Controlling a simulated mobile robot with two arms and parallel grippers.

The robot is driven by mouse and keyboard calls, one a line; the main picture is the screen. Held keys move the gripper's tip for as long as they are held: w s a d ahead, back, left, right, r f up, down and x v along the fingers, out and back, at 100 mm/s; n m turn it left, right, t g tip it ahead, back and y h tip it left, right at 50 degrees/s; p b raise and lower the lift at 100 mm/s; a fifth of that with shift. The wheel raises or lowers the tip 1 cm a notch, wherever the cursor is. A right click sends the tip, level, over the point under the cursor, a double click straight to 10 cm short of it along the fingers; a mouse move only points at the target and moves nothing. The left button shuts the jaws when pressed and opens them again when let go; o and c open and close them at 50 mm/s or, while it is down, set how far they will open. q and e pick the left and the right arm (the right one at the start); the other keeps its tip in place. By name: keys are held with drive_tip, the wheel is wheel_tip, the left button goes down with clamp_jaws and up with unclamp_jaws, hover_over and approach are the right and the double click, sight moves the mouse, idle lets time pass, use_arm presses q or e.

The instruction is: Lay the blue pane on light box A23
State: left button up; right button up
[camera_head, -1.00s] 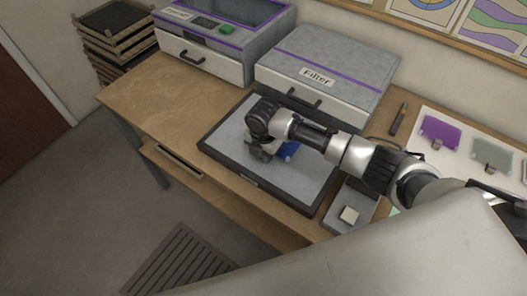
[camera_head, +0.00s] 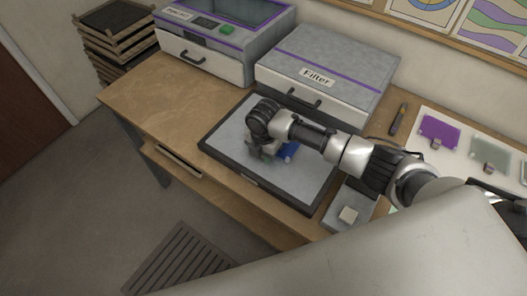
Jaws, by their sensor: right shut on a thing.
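The blue pane (camera_head: 289,150) is over the grey face of the light box (camera_head: 222,138), which has a dark frame and lies on the wooden bench. No A23 label is readable on it. My right gripper (camera_head: 264,155) points down over the middle of the box, shut on the pane. My wrist and arm hide much of the pane, and I cannot tell whether it touches the surface. My left gripper is not in view.
A grey Filter cabinet (camera_head: 328,62) and a purple-trimmed machine (camera_head: 205,67) stand behind. At right, a white board (camera_head: 460,127) holds a purple pane (camera_head: 439,132) and a grey-green pane (camera_head: 490,154). The bench's left part is clear.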

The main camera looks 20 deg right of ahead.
drive_tip(key=shift+f, duration=0.25)
idle(0.5)
drive_tip(key=o, duration=1.1)
drive_tip(key=shift+c, duration=0.2)
wheel_tip(320, 180, up, 9)
drive_tip(key=shift+r+b, duration=0.2)
drive_tip(key=shift+b, duration=0.55)
wheel_tip(320, 180, up, 10)
drive_tip(key=p, duration=1)
drive_tip(key=shift+r, duration=0.2)
